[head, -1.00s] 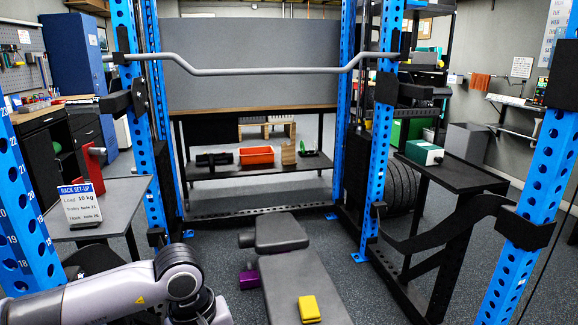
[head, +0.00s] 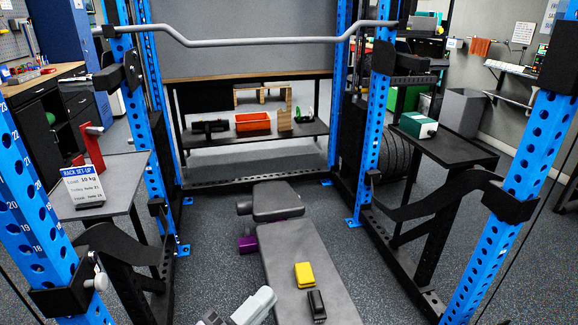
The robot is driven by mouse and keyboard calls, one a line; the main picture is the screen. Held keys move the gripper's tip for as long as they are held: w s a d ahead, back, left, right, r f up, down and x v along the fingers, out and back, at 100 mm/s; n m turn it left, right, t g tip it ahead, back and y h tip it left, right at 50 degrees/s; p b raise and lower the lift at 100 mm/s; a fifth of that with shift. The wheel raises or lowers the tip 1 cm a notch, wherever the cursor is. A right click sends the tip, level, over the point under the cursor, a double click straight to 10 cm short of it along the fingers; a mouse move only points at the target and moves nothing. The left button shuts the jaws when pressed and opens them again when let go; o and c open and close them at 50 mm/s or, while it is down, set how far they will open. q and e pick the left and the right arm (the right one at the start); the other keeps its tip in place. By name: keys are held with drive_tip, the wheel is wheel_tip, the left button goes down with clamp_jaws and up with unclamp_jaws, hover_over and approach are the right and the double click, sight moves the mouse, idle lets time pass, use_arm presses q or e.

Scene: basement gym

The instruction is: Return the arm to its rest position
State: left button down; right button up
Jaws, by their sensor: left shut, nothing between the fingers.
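The grey flat bench (head: 290,245) runs away from me inside the blue rack.
Blue uprights (head: 540,150) flank the bench, with a grey bar (head: 250,42) across the rack. Side tables hold a set-up sign (head: 83,188) and red part (head: 92,148) at left, a green-and-white box (head: 418,125) at right. A purple item (head: 247,244) lies beside the bench.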

use_arm(q)
drive_tip(key=s+a+f+n+g+y+p, duration=0.1)
drive_tip(key=s+a+f+n+g+y, duration=0.1)
drive_tip(key=s+a+f+n+y, duration=0.4)
drive_tip(key=s+a+f+n+g+y+p, duration=0.1)
drive_tip(key=s+a+f+n+g+y, duration=0.2)
drive_tip(key=s+a+f+n+y, duration=0.3)
drive_tip(key=a+f+n, duration=0.3)
drive_tip(key=f+n, duration=0.4)
drive_tip(key=n, duration=0.2)
drive_tip(key=shift+s+a+f, duration=0.2)
drive_tip(key=shift+a+f, duration=0.15)
drive_tip(key=shift+f, duration=0.05)
